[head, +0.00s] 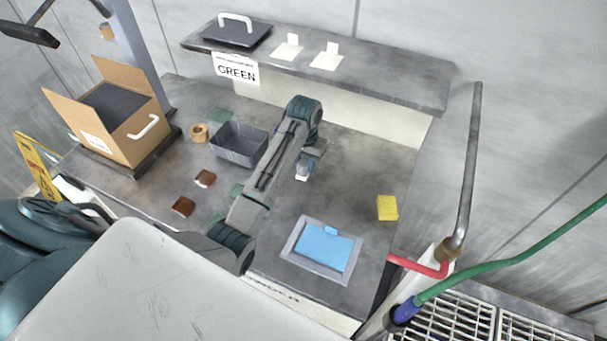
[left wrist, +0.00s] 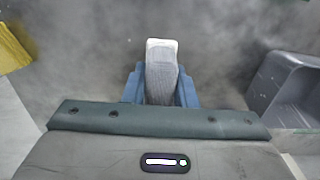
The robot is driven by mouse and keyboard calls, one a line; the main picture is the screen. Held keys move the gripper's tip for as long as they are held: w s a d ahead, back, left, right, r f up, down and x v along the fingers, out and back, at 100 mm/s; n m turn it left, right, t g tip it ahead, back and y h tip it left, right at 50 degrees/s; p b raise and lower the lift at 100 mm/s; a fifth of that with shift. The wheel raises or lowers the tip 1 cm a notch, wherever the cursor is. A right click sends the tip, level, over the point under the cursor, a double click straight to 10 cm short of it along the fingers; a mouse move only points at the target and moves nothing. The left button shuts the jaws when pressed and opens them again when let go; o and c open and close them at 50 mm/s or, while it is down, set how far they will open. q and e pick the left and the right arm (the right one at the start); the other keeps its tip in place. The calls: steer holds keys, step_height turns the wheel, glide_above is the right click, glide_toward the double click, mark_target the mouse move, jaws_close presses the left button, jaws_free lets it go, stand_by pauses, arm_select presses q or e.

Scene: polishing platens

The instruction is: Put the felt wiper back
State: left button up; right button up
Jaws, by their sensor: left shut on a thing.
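My left gripper (head: 304,170) reaches over the middle of the grey bench. It is shut on the felt wiper (head: 301,177), a small grey piece with a white end. In the left wrist view the wiper (left wrist: 161,72) is upright in the picture between the blue fingers of the left gripper (left wrist: 161,88), its white end foremost. My arm and fingers hide part of it in the head view. I cannot tell whether it touches the bench. My right gripper is not in view.
A grey open bin (head: 240,145) stands left of my gripper. A shallow tray (head: 295,236) with a blue sheet lies in front, and a yellow sponge (head: 387,208) to the right. A cardboard box (head: 135,142) stands left. A raised shelf (head: 390,80) runs behind.

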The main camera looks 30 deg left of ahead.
mark_target(304, 174)
arm_select(q)
steer(key=shift+f, duration=0.75)
step_height(304, 174, down, 4)
steer(key=shift+a+r+p, duration=0.15)
steer(key=shift+r+p, duration=0.05)
steer(key=shift+p, duration=0.6)
steer(key=shift+f, duration=0.35)
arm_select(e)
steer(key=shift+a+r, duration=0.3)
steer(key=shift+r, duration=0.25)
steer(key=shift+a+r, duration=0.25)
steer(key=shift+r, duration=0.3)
arm_select(q)
steer(key=shift+f, duration=0.15)
steer(key=o, duration=0.9)
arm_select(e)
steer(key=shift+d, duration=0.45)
